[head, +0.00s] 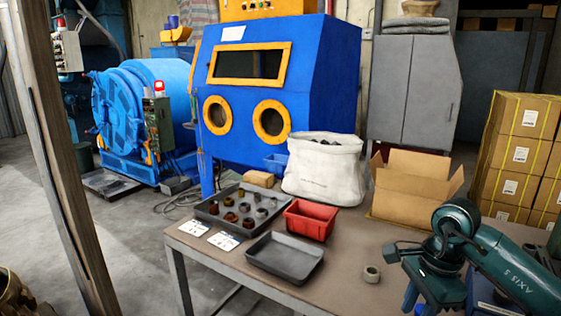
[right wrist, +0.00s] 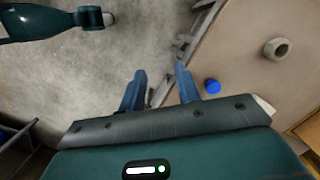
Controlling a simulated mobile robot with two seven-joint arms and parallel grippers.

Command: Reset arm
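My right gripper (right wrist: 160,72) shows in the right wrist view with its two blue fingers apart and nothing between them. Its fingers lie over the table's edge, with grey floor seen behind the gap. My left gripper is not seen in the head view. A teal arm part with a grey end shows at the upper left of the right wrist view, with no fingers visible on it.
The table (head: 345,240) bears a tray of metal parts (head: 208,209), an empty dark tray (head: 285,258), a red bin (head: 310,220), a white sack (head: 324,170), an open carton (head: 413,185) and a small ring-shaped part (head: 371,274). A blue round thing (right wrist: 212,86) lies near my right fingers.

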